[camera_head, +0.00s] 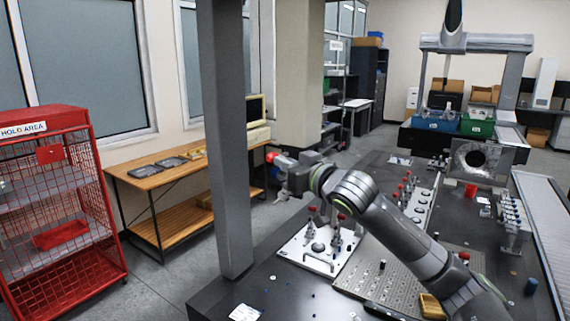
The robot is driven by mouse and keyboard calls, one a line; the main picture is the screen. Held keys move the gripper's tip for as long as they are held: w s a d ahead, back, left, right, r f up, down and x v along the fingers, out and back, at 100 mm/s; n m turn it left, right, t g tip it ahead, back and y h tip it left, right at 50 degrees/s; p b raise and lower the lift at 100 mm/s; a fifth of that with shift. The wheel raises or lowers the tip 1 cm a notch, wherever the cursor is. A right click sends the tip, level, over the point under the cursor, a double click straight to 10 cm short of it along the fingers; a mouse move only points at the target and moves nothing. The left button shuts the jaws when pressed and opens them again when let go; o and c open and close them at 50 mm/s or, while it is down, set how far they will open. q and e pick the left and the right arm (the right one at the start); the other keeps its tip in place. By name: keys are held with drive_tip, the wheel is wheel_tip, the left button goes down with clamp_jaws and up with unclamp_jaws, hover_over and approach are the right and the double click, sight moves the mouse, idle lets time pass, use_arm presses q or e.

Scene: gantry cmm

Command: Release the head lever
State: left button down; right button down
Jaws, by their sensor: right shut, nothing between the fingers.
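A red ball knob (271,157) shows just right of the dark grey upright column (225,140), at the end of a short light grey piece; I cannot tell for certain that it is the head lever. My right arm reaches in from the lower right. Its gripper (291,180) is shut and empty, right beside and slightly below the knob. I cannot tell whether it touches the lever. The gripper is small here and its fingertips are hard to make out. My left gripper is not in view.
A white fixture plate (318,262) with red-tipped clamps and a perforated plate (395,285) lie on the dark table. A red cage (60,215) and a wooden bench (165,185) stand left. A conveyor (548,220) runs along the right.

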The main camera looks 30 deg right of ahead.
sight(272, 160)
drive_tip(key=w+m+h, duration=0.1)
drive_tip(key=h, duration=0.1)
drive_tip(key=w+a+m+h+p, duration=0.1)
drive_tip(key=w+h, duration=0.1)
drive_tip(key=shift+a+m+h+p, duration=0.2)
drive_tip(key=shift+m+h+p, duration=0.1)
drive_tip(key=shift+m, duration=0.1)
idle(0.4)
